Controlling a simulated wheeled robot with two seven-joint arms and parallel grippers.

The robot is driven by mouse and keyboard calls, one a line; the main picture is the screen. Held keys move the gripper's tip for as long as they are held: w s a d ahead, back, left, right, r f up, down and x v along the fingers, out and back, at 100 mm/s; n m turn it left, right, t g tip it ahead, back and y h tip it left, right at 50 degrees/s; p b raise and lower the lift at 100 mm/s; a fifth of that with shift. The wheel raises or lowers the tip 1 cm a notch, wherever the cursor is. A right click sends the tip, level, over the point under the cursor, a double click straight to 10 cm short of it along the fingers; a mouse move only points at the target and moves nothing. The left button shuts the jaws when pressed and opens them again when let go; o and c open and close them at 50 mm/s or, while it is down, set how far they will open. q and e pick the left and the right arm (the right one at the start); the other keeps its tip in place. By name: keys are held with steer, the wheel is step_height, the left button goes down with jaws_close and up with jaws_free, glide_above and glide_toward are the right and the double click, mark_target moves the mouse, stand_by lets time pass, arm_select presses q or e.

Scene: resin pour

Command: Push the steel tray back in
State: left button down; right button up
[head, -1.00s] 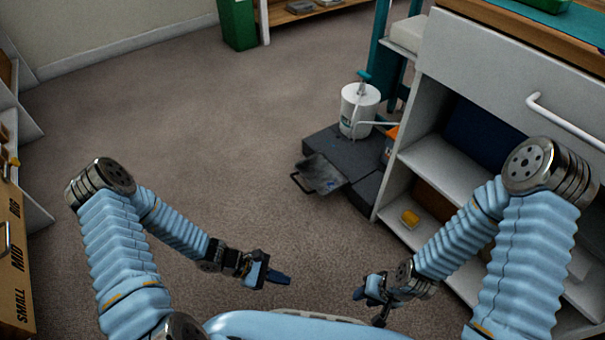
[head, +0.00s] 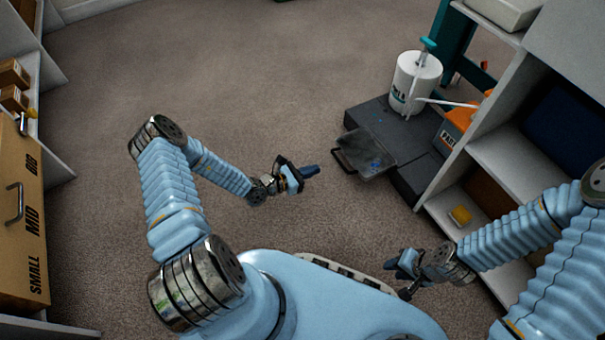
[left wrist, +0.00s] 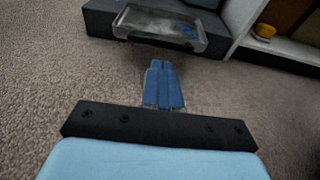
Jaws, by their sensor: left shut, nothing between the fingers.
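The steel tray (head: 366,158) sticks out from the front of a dark grey low platform (head: 372,117), with a dark bar handle (head: 344,161) at its outer end. Blue specks show on its surface. It also shows in the left wrist view (left wrist: 160,24), straight ahead of the fingers. My left gripper (head: 310,171) is shut and empty, pointing at the tray with a gap between them. It also shows in the left wrist view (left wrist: 163,87). My right gripper (head: 398,277) is low in front of my base, apart from the tray; its finger opening is too small to tell.
A white bucket (head: 413,83) with a teal-handled pump stands on the platform. An orange container (head: 454,128) sits beside it. A white shelf unit (head: 500,155) with a yellow item (head: 460,215) stands at right. A drawer cabinet (head: 22,215) is at left. Carpet is clear at centre.

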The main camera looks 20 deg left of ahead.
mark_target(365, 153)
arm_select(q)
steer(key=b+x, duration=0.1)
steer(key=x, duration=0.6)
steer(key=shift+w+d+b, duration=0.15)
steer(key=shift+d+b, duration=0.05)
steer(key=shift+b, duration=0.1)
steer(key=shift+w+d, duration=0.2)
steer(key=shift+d, duration=0.05)
steer(key=r+x, duration=0.1)
steer(key=x, duration=0.3)
steer(key=b+x, duration=0.1)
steer(key=x, duration=0.4)
steer(key=r+b+x, duration=0.1)
steer(key=x, duration=0.3)
steer(key=shift+w+d+r, duration=0.2)
steer(key=shift+w+d, duration=0.2)
steer(key=shift+w, duration=0.05)
steer(key=shift+w+d+r, duration=0.15)
steer(key=shift+w+r, duration=0.15)
steer(key=shift+w, duration=0.05)
